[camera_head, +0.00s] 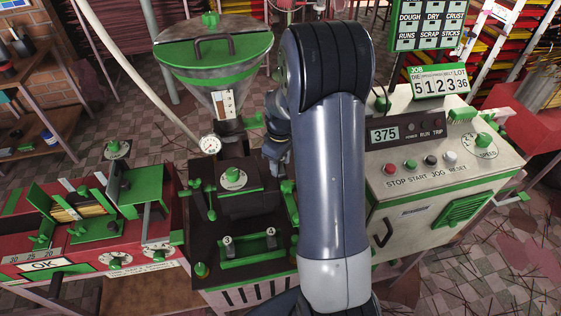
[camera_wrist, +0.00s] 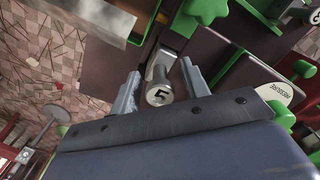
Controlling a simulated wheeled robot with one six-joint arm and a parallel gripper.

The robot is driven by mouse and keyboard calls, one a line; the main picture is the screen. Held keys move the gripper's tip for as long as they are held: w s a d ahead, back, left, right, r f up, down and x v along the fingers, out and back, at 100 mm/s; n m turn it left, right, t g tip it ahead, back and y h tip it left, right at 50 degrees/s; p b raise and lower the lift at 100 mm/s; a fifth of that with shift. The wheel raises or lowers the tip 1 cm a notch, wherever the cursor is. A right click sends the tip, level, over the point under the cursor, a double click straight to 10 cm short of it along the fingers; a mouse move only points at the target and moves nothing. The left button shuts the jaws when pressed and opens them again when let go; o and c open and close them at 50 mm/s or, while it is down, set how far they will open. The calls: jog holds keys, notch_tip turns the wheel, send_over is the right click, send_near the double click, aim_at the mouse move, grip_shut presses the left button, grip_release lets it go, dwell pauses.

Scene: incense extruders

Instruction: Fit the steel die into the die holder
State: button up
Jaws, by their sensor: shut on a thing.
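In the wrist view my gripper (camera_wrist: 160,82) has its two grey fingers on either side of a steel die (camera_wrist: 160,95), a short round piece marked 5, and is shut on it. In the head view my arm covers most of the gripper, and the die in it cannot be made out. Two other steel pegs, marked 3 (camera_head: 227,241) and 4 (camera_head: 270,232), stand in a green-edged rack on the dark press bench. I cannot tell for sure which part is the die holder.
The green-lidded hopper (camera_head: 215,48) stands behind the bench. The control cabinet (camera_head: 440,165), its display reading 375, is at the right. A red station (camera_head: 95,225) with green flaps is at the left. Green knobs and levers crowd the bench around my gripper.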

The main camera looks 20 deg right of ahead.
jog(key=shift+f+b, duration=0.45)
jog(key=shift+f, duration=0.1)
jog(key=o, duration=1.4)
jog(key=shift+c, duration=0.2)
notch_tip(320, 180, up, 11)
jog(key=shift+f+b, duration=0.1)
jog(key=shift+b, duration=0.3)
jog(key=shift+f, duration=0.1)
notch_tip(320, 180, down, 10)
jog(key=shift+f+p, duration=0.1)
jog(key=shift+p, duration=0.35)
jog(key=shift+r+p, duration=0.25)
jog(key=shift+p, duration=0.05)
